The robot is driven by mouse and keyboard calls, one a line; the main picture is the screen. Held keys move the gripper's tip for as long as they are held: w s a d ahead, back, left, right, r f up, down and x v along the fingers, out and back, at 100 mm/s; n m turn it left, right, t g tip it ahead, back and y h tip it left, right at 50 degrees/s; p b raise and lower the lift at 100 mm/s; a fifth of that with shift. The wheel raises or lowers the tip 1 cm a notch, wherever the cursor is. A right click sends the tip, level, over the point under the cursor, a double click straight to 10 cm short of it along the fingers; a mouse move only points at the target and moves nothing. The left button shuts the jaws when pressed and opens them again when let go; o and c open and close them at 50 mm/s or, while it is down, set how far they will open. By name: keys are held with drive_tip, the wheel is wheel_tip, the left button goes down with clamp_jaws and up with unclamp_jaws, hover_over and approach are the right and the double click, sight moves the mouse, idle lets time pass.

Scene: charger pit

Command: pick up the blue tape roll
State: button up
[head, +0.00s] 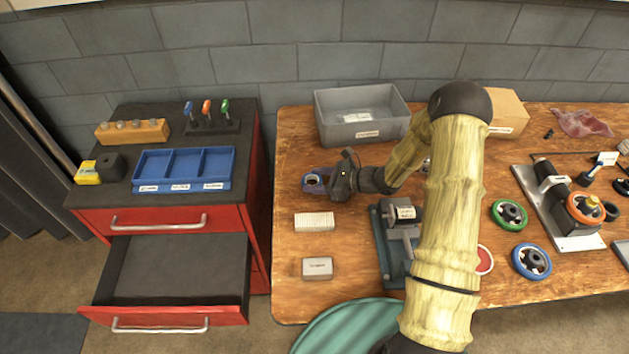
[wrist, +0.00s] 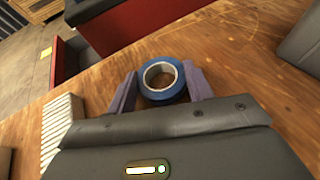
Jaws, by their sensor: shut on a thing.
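The blue tape roll (wrist: 162,94) shows in the wrist view as a blue ring with a pale core, lying between the two purple fingers of my gripper (wrist: 160,88). The fingers touch it on both sides. In the head view my gripper (head: 315,181) is at the left part of the wooden bench, and the tape roll (head: 312,179) is partly hidden by the fingers. The gripper is shut on the roll. I cannot tell whether the roll rests on the bench or is slightly above it.
A grey bin (head: 362,118) stands behind the gripper. A white ribbed block (head: 314,222) and a small grey box (head: 317,268) lie in front. A vise (head: 398,238) is to the right. The red cabinet (head: 160,220) with an open drawer stands left, across a gap.

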wheel_tip(320, 180, up, 10)
idle(0.5)
